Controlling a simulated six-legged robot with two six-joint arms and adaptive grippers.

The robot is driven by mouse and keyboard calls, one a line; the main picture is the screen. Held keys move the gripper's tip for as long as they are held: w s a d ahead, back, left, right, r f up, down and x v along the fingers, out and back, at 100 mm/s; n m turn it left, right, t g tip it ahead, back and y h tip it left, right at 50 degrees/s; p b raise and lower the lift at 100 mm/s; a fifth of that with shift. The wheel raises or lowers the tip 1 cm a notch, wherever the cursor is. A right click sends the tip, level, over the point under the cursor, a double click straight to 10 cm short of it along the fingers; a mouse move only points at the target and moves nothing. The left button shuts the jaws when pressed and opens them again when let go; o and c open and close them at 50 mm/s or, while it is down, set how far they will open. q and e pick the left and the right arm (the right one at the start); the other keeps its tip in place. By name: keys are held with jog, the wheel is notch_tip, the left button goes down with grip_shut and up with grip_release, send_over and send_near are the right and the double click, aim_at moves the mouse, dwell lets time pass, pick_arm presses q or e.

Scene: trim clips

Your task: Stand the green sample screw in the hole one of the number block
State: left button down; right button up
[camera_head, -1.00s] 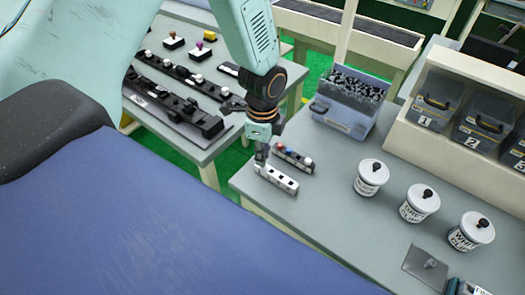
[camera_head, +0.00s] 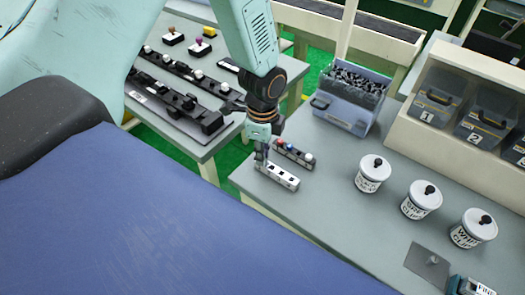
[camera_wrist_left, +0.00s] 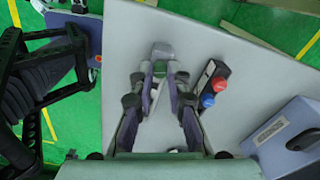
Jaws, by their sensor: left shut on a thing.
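The number block (camera_head: 281,177) is a pale bar with dark holes on the near-left part of the right-hand table. My left gripper (camera_head: 262,161) points down at the bar's left end, its fingertips close above or at it. In the left wrist view the fingers (camera_wrist_left: 163,76) are closed in around a small green piece (camera_wrist_left: 176,67), which looks like the green sample screw's head. Its shaft is hidden, so I cannot tell whether it is in a hole. A grey block end (camera_wrist_left: 163,50) shows just beyond the fingertips. My right gripper is not in view.
Three lidded white tubs (camera_head: 373,174) stand to the right. The table between is clear.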

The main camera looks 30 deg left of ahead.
pick_arm(q)
jog(key=c, duration=1.2)
grip_release()
notch_tip(320, 180, up, 12)
